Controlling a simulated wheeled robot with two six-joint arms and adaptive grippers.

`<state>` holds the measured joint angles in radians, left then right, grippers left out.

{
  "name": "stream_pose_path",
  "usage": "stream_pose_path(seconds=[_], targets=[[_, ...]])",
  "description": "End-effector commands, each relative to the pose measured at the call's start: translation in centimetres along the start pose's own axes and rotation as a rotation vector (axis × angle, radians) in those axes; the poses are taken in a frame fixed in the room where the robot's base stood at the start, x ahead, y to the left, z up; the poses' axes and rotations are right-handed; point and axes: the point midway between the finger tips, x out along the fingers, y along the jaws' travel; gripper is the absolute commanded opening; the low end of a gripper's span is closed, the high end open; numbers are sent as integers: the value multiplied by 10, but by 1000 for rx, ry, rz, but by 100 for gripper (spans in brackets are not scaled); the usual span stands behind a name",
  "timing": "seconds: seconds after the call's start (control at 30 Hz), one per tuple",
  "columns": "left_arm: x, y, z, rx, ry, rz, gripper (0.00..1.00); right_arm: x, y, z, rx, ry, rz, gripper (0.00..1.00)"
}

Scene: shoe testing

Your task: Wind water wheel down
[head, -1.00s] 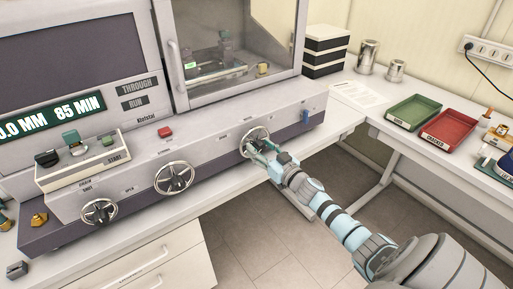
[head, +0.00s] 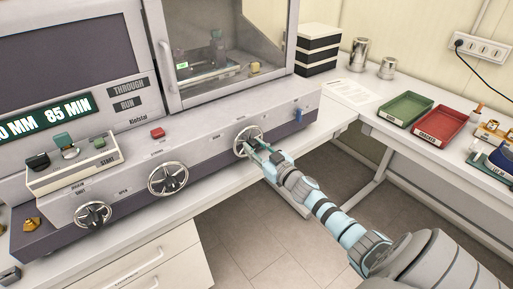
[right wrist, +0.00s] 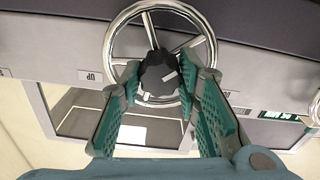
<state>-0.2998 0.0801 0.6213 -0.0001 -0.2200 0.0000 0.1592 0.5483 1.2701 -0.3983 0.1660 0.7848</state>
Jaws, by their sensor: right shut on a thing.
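A chrome spoked handwheel (head: 248,134) is at the right end of the machine's sloping front. In the right wrist view the same wheel (right wrist: 206,50) fills the top, with a black centre knob (right wrist: 160,76) that has a pale mark. My right gripper (head: 256,144) reaches the wheel from the front right. Its teal fingers, also in the right wrist view (right wrist: 157,84), are shut on the black knob, one on each side, within the rim. An upside-down UP label (right wrist: 93,77) shows beside the wheel there. My left gripper is not in view.
Two more handwheels, a middle one (head: 168,179) and a left one (head: 93,215), are on the same front. A red button (head: 157,133) and a blue switch (head: 298,115) sit above. Green (head: 404,108) and red (head: 438,123) trays lie on the right bench.

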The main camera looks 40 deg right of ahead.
Motion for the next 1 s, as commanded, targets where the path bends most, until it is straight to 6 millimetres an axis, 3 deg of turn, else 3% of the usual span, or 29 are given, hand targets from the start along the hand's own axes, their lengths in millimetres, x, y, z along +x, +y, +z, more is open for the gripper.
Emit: stream_pose_path(seconds=[1.0], targets=[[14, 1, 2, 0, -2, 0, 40, 0, 1, 0, -949, 0, 2, 2]])
